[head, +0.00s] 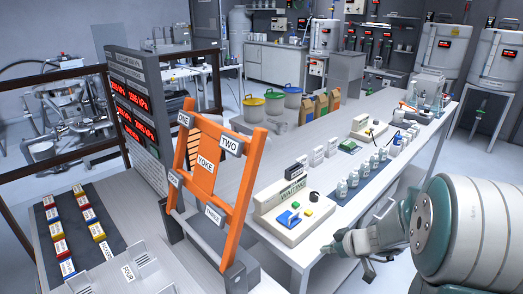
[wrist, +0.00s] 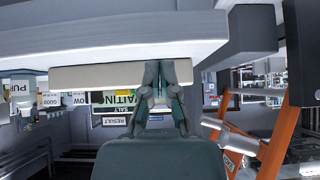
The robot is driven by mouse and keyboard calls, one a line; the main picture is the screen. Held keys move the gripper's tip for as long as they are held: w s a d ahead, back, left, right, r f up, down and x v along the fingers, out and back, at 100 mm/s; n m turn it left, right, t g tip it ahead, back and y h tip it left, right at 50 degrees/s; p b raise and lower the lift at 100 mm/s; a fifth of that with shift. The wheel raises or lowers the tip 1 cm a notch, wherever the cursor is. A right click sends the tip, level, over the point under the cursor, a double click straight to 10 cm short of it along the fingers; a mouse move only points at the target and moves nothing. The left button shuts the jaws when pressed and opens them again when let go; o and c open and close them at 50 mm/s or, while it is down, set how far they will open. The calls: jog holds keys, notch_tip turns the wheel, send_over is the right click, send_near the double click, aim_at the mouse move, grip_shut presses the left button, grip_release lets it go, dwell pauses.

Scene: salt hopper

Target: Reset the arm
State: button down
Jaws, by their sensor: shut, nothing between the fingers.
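My gripper (head: 338,246) is at the lower right of the head view, beside the front edge of the long white table (head: 300,246). The grey-green forearm reaches in from the right. In the wrist view my gripper (wrist: 162,68) has its two fingers together, with nothing seen between them. The tips overlap a pale slab (wrist: 95,77) in the picture; I cannot tell whether they touch it.
The orange frame (head: 240,205) marked YOKE stands left of the table. A WAITING console (head: 292,205), small white bottles (head: 353,178) and other instruments crowd the tabletop. A block rack (head: 75,235) lies at left. Some floor is clear behind the table.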

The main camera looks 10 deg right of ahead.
jog(key=s+a+r+m+g+h, duration=0.1)
jog(key=s+a+r+m, duration=0.1)
jog(key=s+a+r, duration=0.5)
jog(key=s+a+r+m+g+h, duration=0.15)
jog(key=s+a+r, duration=0.25)
jog(key=s+r, duration=0.4)
jog(key=s+r+m+h, duration=0.1)
jog(key=s+m, duration=0.1)
jog(key=s, duration=0.1)
jog(key=s+d+m+t+h, duration=0.1)
jog(key=s, duration=0.3)
jog(key=shift+s+d+r+m+h, duration=0.25)
jog(key=shift+s+r+m+h, duration=0.05)
jog(key=shift+r+m+h, duration=0.1)
